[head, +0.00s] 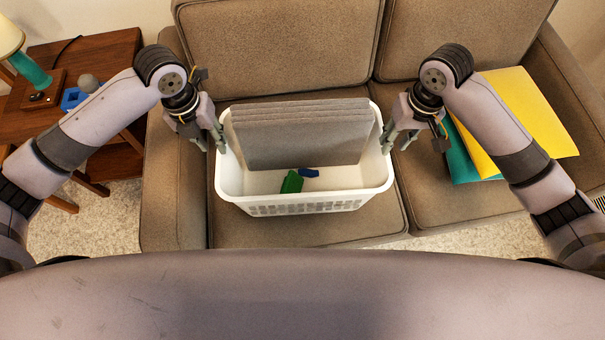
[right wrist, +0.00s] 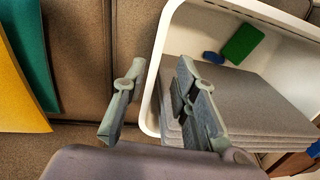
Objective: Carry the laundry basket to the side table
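The white laundry basket (head: 310,203) stands upright on the sofa seat and holds grey folded pieces, a green block and a small blue item. My left gripper (head: 212,138) is at the basket's left rim, its fingers apart. My right gripper (head: 396,138) is at the right rim. In the right wrist view its fingers (right wrist: 158,100) are spread, one outside the basket wall and one over the inside, with the rim (right wrist: 152,92) between them and gaps visible. The brown wooden side table (head: 105,52) is at the far left, beside the sofa.
The sofa (head: 270,45) has a left armrest (head: 170,190) between basket and table. The table holds a teal lamp (head: 30,70), a blue item (head: 72,98) and a grey ball (head: 88,83). Yellow (head: 520,110) and teal (head: 465,160) sheets lie on the right seat.

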